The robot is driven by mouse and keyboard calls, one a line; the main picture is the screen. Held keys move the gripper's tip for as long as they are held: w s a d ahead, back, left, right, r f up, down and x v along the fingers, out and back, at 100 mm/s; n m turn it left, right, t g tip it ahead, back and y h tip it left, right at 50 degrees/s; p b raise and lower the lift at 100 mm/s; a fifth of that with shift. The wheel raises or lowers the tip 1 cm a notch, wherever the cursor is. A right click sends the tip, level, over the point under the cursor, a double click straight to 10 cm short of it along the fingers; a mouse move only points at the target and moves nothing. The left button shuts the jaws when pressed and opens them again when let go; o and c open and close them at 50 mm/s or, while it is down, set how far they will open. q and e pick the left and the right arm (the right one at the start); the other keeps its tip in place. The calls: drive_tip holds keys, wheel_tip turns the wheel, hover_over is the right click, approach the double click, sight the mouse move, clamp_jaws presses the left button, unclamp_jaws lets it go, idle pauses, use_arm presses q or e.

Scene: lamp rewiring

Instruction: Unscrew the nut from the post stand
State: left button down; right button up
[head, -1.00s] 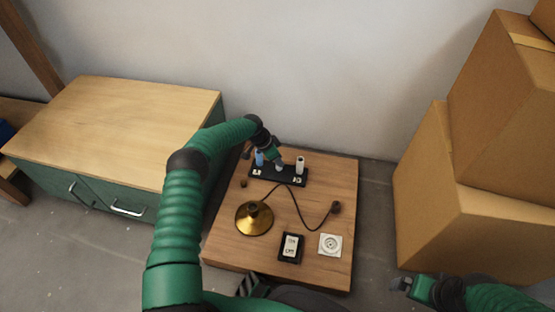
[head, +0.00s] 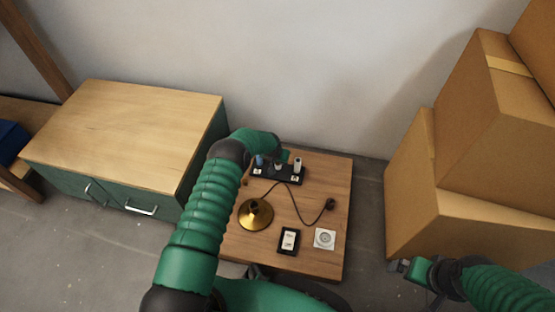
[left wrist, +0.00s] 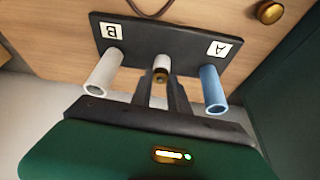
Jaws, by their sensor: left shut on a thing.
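The post stand (head: 262,174) is a black plate at the back of the small wooden table. In the left wrist view it (left wrist: 140,38) carries a white post (left wrist: 103,72) by label B, a blue post (left wrist: 213,88) by label A, and a short pale middle post (left wrist: 163,63). A brass-coloured nut (left wrist: 160,76) shows at the end of the middle post. My left gripper (left wrist: 161,80) is shut on the nut, its fingers on either side. In the head view the left gripper is mostly hidden by its arm. My right gripper (head: 398,266) is off the table at the lower right; its jaws are unclear.
A brass lamp base (head: 256,214) with a black cord stands on the table, near a black-framed switch (head: 289,240) and a white socket (head: 325,239). A small brass knob (left wrist: 270,12) lies beside the stand. A cabinet (head: 130,125) is left; cardboard boxes (head: 440,205) are right.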

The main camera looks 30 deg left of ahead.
use_arm(q)
drive_tip(key=shift+w+d+n+y, duration=0.15)
drive_tip(key=shift+n+y, duration=0.25)
drive_tip(key=shift+n, duration=0.5)
drive_tip(key=n+b, duration=0.2)
drive_tip(key=n+y+b, duration=0.1)
drive_tip(key=shift+d+f+n+g+b, duration=0.15)
drive_tip(key=shift+f+n+g+b, duration=0.25)
drive_tip(key=shift+r+n+y+b, duration=0.25)
drive_tip(key=shift+n+y+b, duration=0.05)
drive_tip(key=shift+n, duration=0.2)
drive_tip(key=shift+r, duration=0.25)
drive_tip(key=c, duration=1.2)
unclamp_jaws()
drive_tip(key=o, duration=0.4)
